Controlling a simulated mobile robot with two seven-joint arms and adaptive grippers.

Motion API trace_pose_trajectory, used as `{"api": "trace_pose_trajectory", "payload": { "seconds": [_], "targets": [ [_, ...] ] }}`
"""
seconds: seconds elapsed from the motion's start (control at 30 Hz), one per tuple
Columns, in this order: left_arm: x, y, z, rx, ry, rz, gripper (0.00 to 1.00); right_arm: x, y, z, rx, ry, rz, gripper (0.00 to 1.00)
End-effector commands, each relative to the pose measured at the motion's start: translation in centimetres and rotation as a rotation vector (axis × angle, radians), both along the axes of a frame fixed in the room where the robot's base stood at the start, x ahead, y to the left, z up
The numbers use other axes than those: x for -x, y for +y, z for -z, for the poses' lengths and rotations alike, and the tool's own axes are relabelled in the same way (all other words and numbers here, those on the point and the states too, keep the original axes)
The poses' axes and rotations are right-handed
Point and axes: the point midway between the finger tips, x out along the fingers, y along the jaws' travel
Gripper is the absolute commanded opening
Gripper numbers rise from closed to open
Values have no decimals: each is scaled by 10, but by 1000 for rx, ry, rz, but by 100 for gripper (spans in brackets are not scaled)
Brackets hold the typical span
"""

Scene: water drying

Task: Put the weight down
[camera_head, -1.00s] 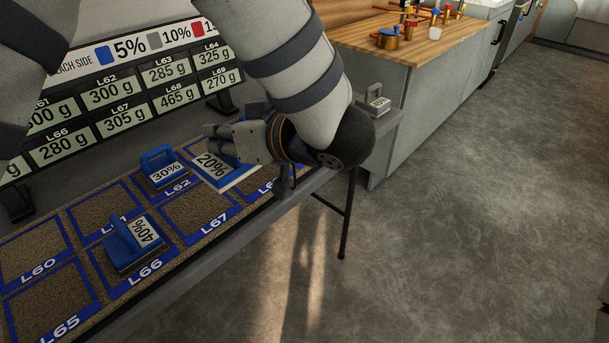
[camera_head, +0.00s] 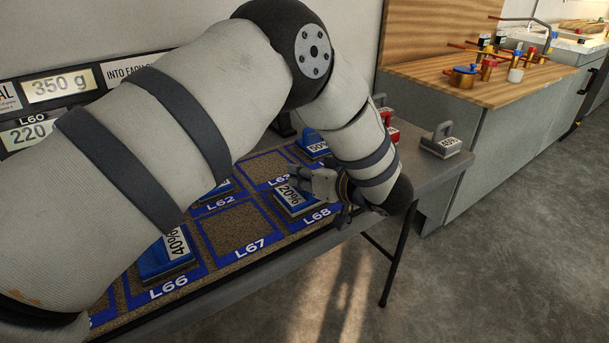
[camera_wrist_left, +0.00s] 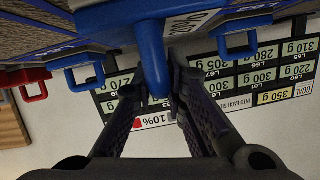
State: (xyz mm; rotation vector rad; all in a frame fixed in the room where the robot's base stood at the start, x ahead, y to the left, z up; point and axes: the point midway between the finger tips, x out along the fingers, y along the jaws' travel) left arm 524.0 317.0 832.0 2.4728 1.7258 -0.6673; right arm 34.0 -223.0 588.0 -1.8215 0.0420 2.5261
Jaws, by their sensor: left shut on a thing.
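The blue 20% weight (camera_head: 290,202) is over square L68 (camera_head: 318,217) at the front of the tan mat. It looks level and low, at or just above the square; I cannot tell if it touches. My left gripper (camera_head: 318,184) is shut on its blue handle. In the left wrist view the handle (camera_wrist_left: 152,58) stands between the fingers of my left gripper (camera_wrist_left: 157,100). The handle is hidden behind the gripper in the head view. My right gripper is not in view.
Square L67 (camera_head: 238,232) is empty. A blue 40% weight (camera_head: 168,256) sits on L66. Another blue weight (camera_head: 313,146) is behind, and a grey weight (camera_head: 440,147) stands at the table's right end. A red handle (camera_wrist_left: 36,88) shows in the left wrist view.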

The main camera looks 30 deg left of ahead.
Motion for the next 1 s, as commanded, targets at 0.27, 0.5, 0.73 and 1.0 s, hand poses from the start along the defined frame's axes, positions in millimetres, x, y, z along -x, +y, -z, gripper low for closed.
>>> {"api": "trace_pose_trajectory", "payload": {
  "seconds": [0.27,0.5,0.73,1.0],
  "targets": [
    [-1,0,-1,0,-5,-1,0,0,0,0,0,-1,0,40],
    [0,0,1,1,-5,-1,33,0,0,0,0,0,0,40],
    [0,0,-3,0,-7,-1,33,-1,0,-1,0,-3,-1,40],
    [16,-54,-27,0,-7,3,33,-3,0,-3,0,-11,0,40]
  ]
}}
